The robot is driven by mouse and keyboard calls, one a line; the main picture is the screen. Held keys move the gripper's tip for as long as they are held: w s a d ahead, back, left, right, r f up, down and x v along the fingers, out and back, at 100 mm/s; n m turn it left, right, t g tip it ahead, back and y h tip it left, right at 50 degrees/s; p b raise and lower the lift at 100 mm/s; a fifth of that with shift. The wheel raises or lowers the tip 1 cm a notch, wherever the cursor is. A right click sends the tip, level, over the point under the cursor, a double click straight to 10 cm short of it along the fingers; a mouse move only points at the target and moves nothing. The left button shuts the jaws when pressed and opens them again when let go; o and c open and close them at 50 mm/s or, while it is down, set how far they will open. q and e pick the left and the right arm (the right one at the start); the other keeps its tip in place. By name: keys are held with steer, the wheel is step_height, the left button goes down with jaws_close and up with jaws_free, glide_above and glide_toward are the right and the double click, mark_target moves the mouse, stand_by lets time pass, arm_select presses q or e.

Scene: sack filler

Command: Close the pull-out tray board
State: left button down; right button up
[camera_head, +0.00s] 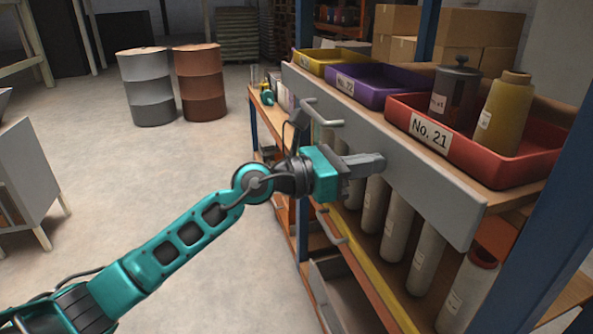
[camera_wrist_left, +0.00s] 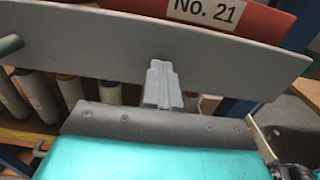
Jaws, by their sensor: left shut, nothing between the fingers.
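The pull-out tray board has a long grey front panel (camera_head: 425,180) and a wooden deck that carries trays; it stands out from the blue-post rack. Its bar handle (camera_head: 322,112) is on the panel's far part. In the left wrist view the panel (camera_wrist_left: 90,45) crosses the upper picture, with the handle (camera_wrist_left: 10,46) at the left edge. My left gripper (camera_head: 378,162) is shut and empty, its fingertips (camera_wrist_left: 162,68) at the panel's face, right of the handle. They look touching or very nearly so. My right gripper is not in view.
On the board are a red tray (camera_head: 460,152) marked No. 21 with a dark canister and a yellow bottle, a purple tray (camera_head: 375,88) and a yellow tray (camera_head: 330,62). Several pale cylinders (camera_head: 397,228) stand below. Two drums (camera_head: 200,84) stand back left; the floor between is clear.

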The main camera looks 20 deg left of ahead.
mark_target(399, 157)
arm_select(q)
steer(key=x, duration=0.6)
steer(key=shift+w+r, duration=0.1)
steer(key=shift+r, duration=0.05)
stand_by(0.3)
